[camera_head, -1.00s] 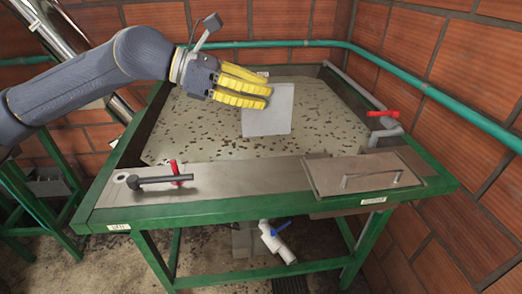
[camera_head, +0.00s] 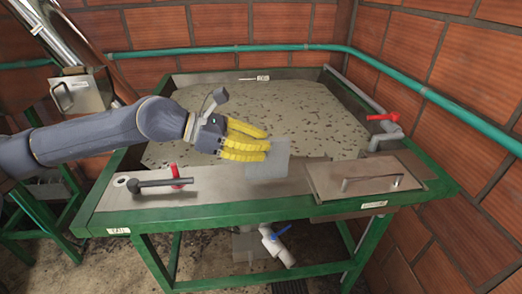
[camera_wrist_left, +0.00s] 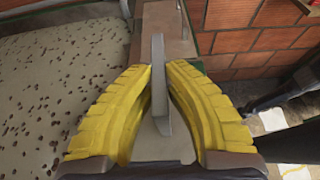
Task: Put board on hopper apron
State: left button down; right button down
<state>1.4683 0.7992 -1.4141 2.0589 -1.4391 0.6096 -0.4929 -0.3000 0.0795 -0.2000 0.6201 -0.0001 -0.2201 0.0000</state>
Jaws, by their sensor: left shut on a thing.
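The board (camera_head: 268,160) is a flat, light grey plate. My left gripper (camera_head: 262,148) has yellow fingers shut on it. In the left wrist view the board (camera_wrist_left: 158,70) shows edge-on between the yellow fingers (camera_wrist_left: 158,85). In the head view the board overlaps the front metal apron (camera_head: 230,180) of the green-framed hopper and the near edge of the speckled mass. I cannot tell whether the board touches the apron. My right gripper is not in view.
A black-handled lever (camera_head: 155,183) and red valve handle (camera_head: 176,175) sit on the apron's left. A lidded plate with a handle (camera_head: 370,182) covers its right end. Another red valve (camera_head: 383,118) is at the right rim. The apron's middle is clear.

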pick_arm(q)
jog(key=shift+f, duration=0.75)
jog(key=shift+f, duration=0.1)
jog(key=c, duration=1.5)
grip_release()
jog(key=shift+a, duration=0.15)
jog(key=v, duration=1.1)
jog(key=shift+a+r, duration=0.3)
jog(key=shift+r, duration=0.05)
